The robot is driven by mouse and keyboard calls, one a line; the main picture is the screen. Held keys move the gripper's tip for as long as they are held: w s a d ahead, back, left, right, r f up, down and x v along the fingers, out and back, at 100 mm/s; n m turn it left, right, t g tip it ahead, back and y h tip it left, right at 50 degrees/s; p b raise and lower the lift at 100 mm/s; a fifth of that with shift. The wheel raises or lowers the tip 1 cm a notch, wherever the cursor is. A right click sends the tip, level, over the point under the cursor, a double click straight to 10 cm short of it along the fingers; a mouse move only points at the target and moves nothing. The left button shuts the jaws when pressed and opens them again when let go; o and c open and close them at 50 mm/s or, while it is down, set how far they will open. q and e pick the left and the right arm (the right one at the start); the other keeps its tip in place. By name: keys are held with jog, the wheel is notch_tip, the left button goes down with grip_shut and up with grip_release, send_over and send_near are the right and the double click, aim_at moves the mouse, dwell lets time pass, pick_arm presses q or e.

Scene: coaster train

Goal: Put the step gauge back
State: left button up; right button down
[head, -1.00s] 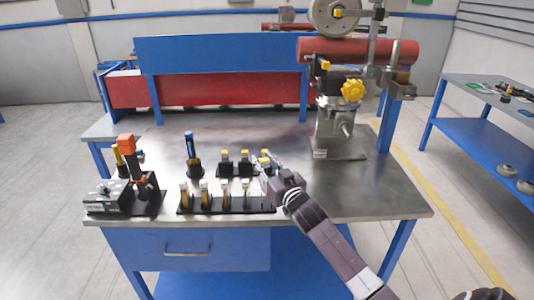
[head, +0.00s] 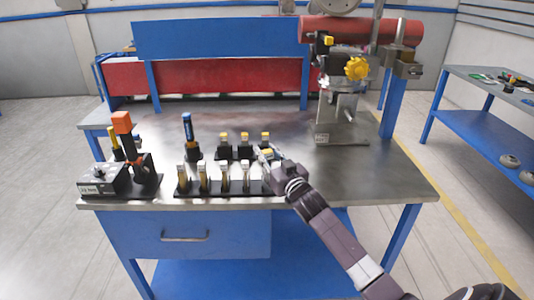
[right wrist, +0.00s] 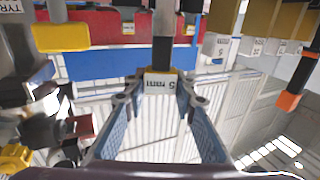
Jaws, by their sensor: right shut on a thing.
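My right gripper (head: 267,156) is at the right end of the front black rack (head: 232,190). It is shut on a step gauge, a slim piece with a yellow part (head: 267,153) and a white label. The front rack holds several upright metal gauges (head: 202,175). Whether the held gauge touches the rack is hidden by my gripper. My left gripper is not in view.
Behind the rack stand yellow-topped black blocks (head: 244,145) and a blue-topped tool in a holder (head: 190,138). An orange-topped stand (head: 123,125) and a grey box (head: 103,179) are at the left. A machine (head: 343,100) stands at the back right. The tabletop right of my gripper is clear.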

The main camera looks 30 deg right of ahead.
jog(key=shift+f+b, duration=0.3)
jog(key=shift+f, duration=0.15)
dwell(0.5)
jog(key=c, duration=1.5)
grip_release()
jog(key=shift+f, duration=0.15)
jog(key=shift+s, duration=0.15)
jog(key=s, duration=0.4)
jog(key=s+a, duration=0.1)
jog(key=s, duration=0.2)
jog(key=s+a, duration=0.1)
jog(key=s, duration=0.3)
jog(key=shift+s, duration=0.35)
